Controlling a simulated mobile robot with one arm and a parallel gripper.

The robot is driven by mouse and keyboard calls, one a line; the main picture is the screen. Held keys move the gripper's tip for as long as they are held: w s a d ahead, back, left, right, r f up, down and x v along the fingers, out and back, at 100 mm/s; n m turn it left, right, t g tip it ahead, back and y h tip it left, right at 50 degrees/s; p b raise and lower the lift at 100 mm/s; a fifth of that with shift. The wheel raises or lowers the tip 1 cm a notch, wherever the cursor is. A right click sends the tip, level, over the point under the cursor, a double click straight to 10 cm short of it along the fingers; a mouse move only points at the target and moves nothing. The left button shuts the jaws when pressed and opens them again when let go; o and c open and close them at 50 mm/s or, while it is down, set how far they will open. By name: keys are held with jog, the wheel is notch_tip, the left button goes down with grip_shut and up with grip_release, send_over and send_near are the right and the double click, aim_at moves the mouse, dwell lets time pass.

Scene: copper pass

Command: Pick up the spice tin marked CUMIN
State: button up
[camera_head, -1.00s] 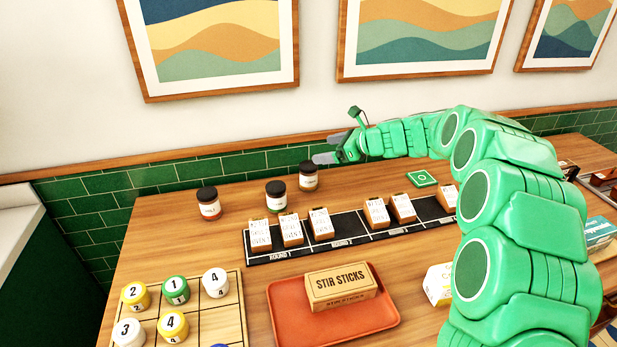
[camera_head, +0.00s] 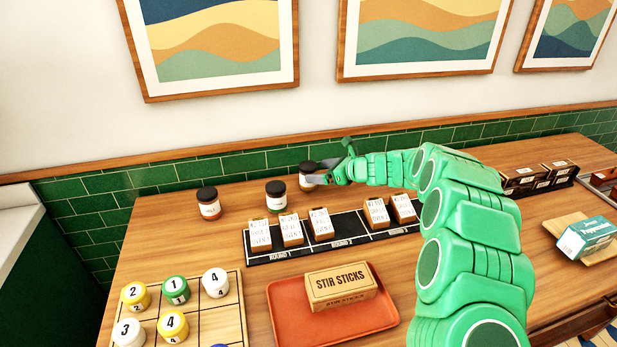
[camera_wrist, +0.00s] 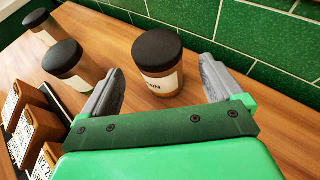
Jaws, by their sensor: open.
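The spice tin with the black lid (camera_head: 307,168) stands upright at the back of the wooden table, the rightmost of three similar tins. In the wrist view, this tin (camera_wrist: 158,80) shows a white label ending in "MIN"; the label's start is hard to read. My gripper (camera_head: 319,172) is at that tin, low over the table. In the wrist view, my gripper (camera_wrist: 161,68) is open, with one grey finger on each side of the tin and visible gaps between. Part of the tin is hidden behind the fingers in the head view.
Two other black-lidded tins, the middle one (camera_head: 276,195) and the left one (camera_head: 208,204), stand to the left. A black strip (camera_head: 290,252) with several card-bearing blocks lies in front. A red tray (camera_head: 382,320) holds a stir sticks box (camera_head: 340,285). Green wall tiles (camera_head: 160,177) are behind.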

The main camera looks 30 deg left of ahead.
aim_at(304, 170)
jog(key=shift+x, duration=1.05)
jog(key=x, duration=0.4)
jog(key=shift+a, duration=0.5)
jog(key=shift+c, duration=0.4)
jog(key=c, duration=1)
jog(key=shift+r, duration=0.15)
jog(key=shift+c, duration=0.2)
